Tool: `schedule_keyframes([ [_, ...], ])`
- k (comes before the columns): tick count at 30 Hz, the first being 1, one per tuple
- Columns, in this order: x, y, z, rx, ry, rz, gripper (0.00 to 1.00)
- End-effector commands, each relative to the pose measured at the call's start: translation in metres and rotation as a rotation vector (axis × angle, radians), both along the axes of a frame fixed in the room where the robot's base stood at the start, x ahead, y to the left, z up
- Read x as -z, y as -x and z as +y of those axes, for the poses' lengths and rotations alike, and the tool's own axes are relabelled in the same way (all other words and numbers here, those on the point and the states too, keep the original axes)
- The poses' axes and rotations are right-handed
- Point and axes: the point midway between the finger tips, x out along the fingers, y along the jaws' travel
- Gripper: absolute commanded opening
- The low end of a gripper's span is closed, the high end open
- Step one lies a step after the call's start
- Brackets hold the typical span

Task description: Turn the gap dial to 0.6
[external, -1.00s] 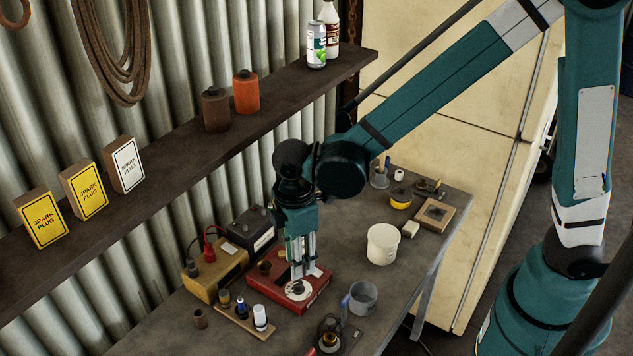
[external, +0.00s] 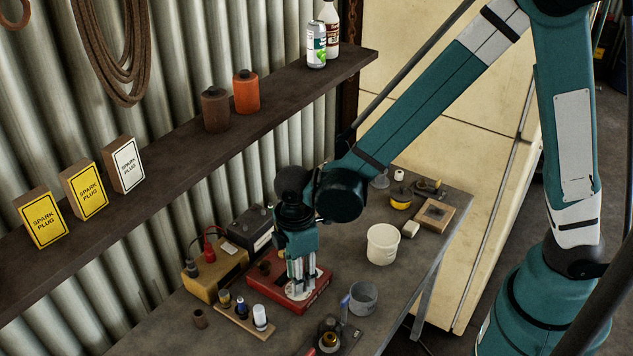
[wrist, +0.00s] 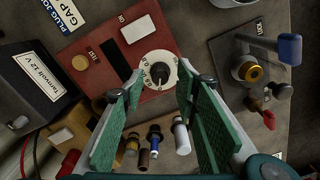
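The gap dial (wrist: 158,71) is a white disc with a dark round knob at its centre, on the red tester box (wrist: 112,48) in the wrist view. Small numerals run along its rim; I cannot read its setting with certainty. My gripper (wrist: 160,72) is open, with one green-padded finger on each side of the dial and visible space between the fingertips and the knob. In the external view my gripper (external: 301,288) points down over the red box (external: 320,290), and its fingers partly cover the dial (external: 299,293).
A dark battery-like box (wrist: 32,88) is left of the tester. A grey plate (wrist: 225,60) with a blue-handled part is on the right. A grey cup (external: 363,298) and white tub (external: 383,244) stand right.

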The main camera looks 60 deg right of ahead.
Motion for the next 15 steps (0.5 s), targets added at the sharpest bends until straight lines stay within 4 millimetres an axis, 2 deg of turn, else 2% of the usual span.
schedule_keyframes([
  [6, 0.0107, 0.0, -0.0001, 0.0, 0.0, 0.0, 0.3],
  [15, 0.0125, 0.0001, 0.0, 0.0, 0.0, 0.0, 0.3],
])
